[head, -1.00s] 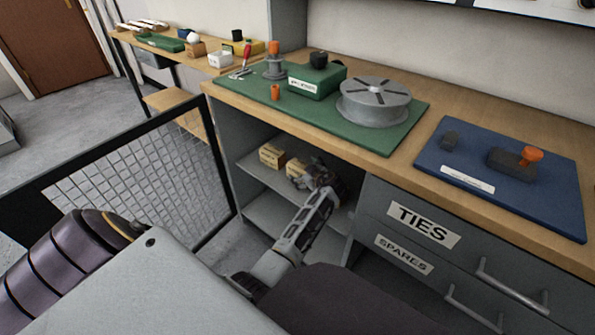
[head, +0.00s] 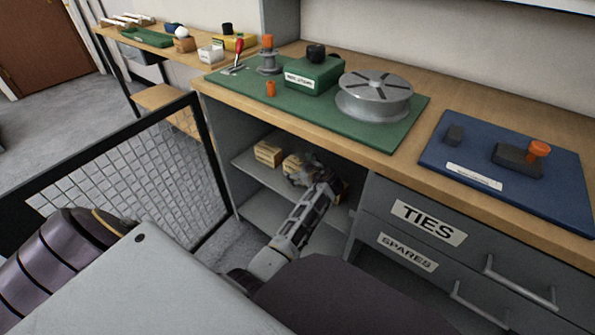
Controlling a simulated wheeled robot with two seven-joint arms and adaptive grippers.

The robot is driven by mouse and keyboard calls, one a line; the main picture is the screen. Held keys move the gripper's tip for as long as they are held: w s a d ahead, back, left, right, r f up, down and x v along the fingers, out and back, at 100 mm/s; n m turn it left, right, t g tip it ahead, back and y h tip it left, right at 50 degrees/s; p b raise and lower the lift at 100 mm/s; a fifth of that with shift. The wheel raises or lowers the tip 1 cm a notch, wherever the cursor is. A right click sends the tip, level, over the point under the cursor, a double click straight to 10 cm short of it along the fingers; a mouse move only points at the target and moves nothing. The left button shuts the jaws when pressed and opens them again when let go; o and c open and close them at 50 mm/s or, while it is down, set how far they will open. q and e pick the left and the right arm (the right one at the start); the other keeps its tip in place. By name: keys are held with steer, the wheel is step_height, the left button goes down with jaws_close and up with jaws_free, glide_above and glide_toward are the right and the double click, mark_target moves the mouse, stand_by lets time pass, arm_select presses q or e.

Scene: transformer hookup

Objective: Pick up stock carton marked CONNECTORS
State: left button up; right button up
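The left carton (head: 268,152) is in clear view. The right carton (head: 292,163) is partly hidden behind my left gripper (head: 305,171). Their markings are too small to read, so I cannot tell which is marked CONNECTORS. My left gripper reaches into the cupboard, right at the right carton. Its fingers are dark and small here, and I cannot tell whether they are open or touch the carton. My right gripper is not in view.
The cupboard's mesh door (head: 140,185) stands open on the left. A drawer marked TIES (head: 428,221) and one marked SPARES (head: 408,252) are right of the opening. The worktop above carries a green mat (head: 330,112) and a blue mat (head: 520,185). The lower shelf (head: 265,212) looks empty.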

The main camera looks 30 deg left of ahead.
arm_select(q)
steer(key=c, duration=1.7)
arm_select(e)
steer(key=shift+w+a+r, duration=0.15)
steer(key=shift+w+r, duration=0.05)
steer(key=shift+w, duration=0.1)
arm_select(q)
steer(key=shift+r, duration=0.1)
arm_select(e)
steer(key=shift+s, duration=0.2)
